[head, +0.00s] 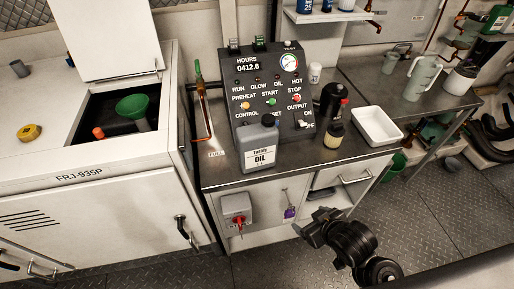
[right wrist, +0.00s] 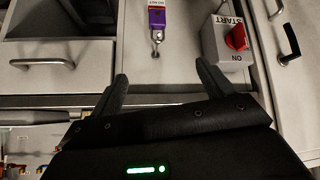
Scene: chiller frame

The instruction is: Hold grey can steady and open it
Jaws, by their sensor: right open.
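The grey can (head: 256,159) stands upright on the metal counter, in front of the control panel. It has a black cap (head: 268,121) on top and a white label reading OIL. My right gripper (head: 310,222) is in front of the cabinet, below the counter edge and to the right of the can, well apart from it. In the right wrist view my right gripper (right wrist: 162,72) is open and empty, with its two fingers spread towards the cabinet front. The can is not in the right wrist view. My left gripper is not in view.
A black control panel (head: 269,85) stands behind the can. A dark bottle (head: 331,101), a small jar (head: 334,134) and a white tray (head: 377,126) are to its right. The cabinet front carries a red switch (right wrist: 236,37) and a purple tag (right wrist: 157,18). A white generator box (head: 90,215) is at left.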

